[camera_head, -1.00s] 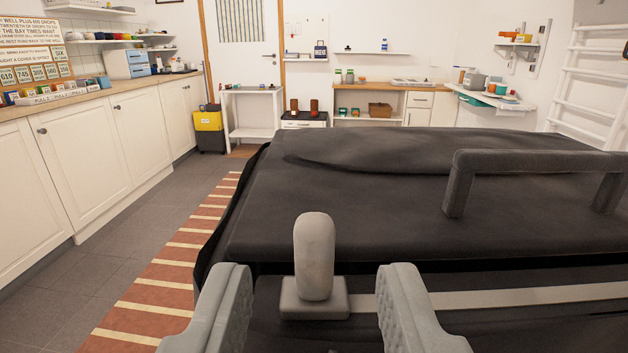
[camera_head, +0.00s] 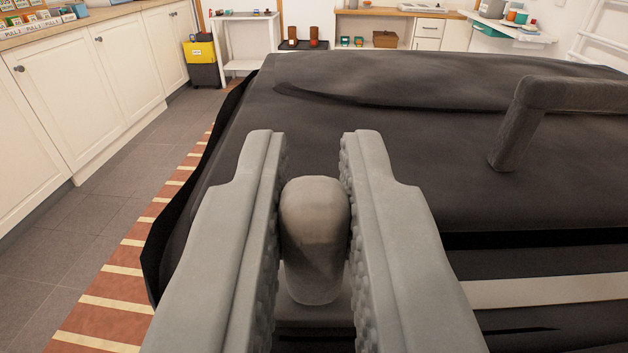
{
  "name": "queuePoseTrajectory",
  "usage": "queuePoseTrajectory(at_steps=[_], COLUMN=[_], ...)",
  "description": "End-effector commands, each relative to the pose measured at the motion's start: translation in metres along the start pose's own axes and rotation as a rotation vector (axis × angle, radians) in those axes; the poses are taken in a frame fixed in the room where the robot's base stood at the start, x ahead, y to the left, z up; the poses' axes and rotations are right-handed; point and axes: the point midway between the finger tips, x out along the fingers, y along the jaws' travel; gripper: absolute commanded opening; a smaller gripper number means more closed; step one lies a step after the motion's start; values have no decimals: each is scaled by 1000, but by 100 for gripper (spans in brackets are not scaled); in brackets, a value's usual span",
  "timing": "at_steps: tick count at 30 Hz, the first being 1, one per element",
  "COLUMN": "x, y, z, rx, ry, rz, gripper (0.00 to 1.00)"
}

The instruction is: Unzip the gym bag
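The black gym bag (camera_head: 420,160) fills the middle and right of the view, with a dark carrying handle (camera_head: 575,95) on top at the right. A grey, rounded zipper pull (camera_head: 314,235) stands upright on its slider base at the left end of the pale zipper strip (camera_head: 550,290). My gripper (camera_head: 315,150) reaches past the pull, with one finger on each side. Both padded inner faces appear to touch it. The lower slider base is partly hidden by the fingers.
White cabinets (camera_head: 80,90) line the left wall. A striped brown and cream rug (camera_head: 110,300) lies on the grey tile floor (camera_head: 60,225) beside the bag. A white side table (camera_head: 245,35) and a yellow-black bin (camera_head: 200,60) stand behind.

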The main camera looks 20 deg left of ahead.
Motion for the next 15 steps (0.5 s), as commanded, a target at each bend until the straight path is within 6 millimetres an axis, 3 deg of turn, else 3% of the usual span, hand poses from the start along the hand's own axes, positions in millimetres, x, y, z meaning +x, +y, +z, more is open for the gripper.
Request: queuePoseTrajectory(at_steps=[8, 15], x=[0, 0], y=[3, 33], z=[0, 1], rx=[0, -2], ry=[0, -1], rz=[1, 3], gripper=[0, 0])
